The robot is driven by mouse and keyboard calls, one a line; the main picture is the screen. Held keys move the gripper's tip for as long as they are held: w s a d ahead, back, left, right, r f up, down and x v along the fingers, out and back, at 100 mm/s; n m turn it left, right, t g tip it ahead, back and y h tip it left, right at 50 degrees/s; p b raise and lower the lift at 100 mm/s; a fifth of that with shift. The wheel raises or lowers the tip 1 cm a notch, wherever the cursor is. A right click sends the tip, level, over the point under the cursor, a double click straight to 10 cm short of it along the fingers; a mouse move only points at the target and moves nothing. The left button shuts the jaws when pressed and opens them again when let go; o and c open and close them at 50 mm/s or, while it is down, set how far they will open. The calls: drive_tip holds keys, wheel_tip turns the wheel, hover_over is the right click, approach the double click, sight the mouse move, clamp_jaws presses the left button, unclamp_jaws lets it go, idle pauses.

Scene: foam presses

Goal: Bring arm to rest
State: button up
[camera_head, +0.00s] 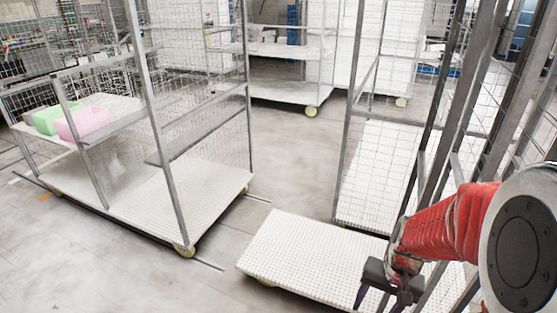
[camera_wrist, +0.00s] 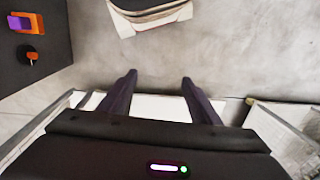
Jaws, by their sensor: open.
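My gripper (camera_head: 378,297) hangs at the lower right of the head view, at the end of my red-sleeved arm. It is in front of and over the edge of a white cart deck. In the wrist view my gripper (camera_wrist: 158,80) shows two dark fingers spread well apart, with nothing between them. Bare grey floor and a strip of white surface lie beyond the fingers. The arm is bent, with its red part close to the camera.
A wire-mesh cart (camera_head: 150,85) stands at left; a green block (camera_head: 46,120) and a pink block (camera_head: 83,122) lie on its shelf. A low white deck (camera_head: 300,255) and tall mesh frames are close to my arm. Grey floor (camera_head: 60,265) is clear at front left.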

drive_tip(key=s+a+r+n+t, duration=0.2)
drive_tip(key=s+a+r, duration=0.2)
drive_tip(key=r, duration=0.6)
drive_tip(key=s+a+r+n+t+h, duration=0.1)
drive_tip(key=s+a+r+n+t, duration=0.1)
drive_tip(key=r, duration=0.8)
drive_tip(key=shift+s+a+r+n+t, duration=0.4)
drive_tip(key=shift+s+a+t, duration=0.4)
drive_tip(key=shift+s+a, duration=0.3)
